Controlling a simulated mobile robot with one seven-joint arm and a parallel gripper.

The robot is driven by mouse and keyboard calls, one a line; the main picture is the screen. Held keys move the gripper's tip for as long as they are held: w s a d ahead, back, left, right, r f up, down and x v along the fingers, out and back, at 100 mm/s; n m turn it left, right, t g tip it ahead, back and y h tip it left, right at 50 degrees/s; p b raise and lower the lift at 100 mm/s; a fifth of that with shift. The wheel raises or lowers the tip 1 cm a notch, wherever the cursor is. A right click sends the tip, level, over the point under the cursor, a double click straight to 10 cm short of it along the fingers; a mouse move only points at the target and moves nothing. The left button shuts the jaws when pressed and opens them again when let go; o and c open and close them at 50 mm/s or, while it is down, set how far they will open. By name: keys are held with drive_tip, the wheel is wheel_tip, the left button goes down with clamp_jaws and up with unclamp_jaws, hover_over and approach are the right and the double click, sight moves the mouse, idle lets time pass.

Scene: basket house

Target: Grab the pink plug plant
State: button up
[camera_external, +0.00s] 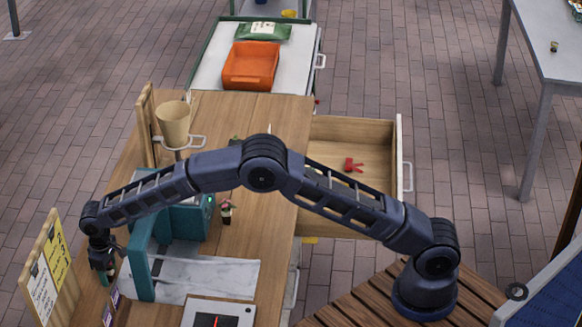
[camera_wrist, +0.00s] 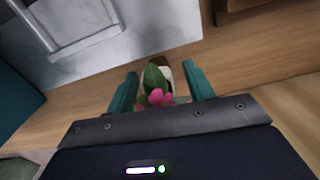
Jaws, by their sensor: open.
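In the wrist view, the pink plug plant (camera_wrist: 160,97) has a pink flower and green leaves. It sits between the two teal fingers of my open gripper (camera_wrist: 161,88), with a visible gap on each side. Its lower part is partly hidden by its leaves and my gripper body. In the external view, my gripper (camera_external: 106,268) is low over the left side of the wooden table; the plant there is too small and covered to make out clearly.
Another small potted plant (camera_external: 226,210) stands near the teal machine (camera_external: 190,218). A marbled board (camera_external: 215,275) lies right of my gripper. A sign board (camera_external: 45,268) stands close on its left. An open drawer (camera_external: 345,135) holds a red item.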

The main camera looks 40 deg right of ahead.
drive_tip(key=shift+f, duration=0.2)
drive_tip(key=c, duration=1)
drive_tip(key=shift+c, duration=0.2)
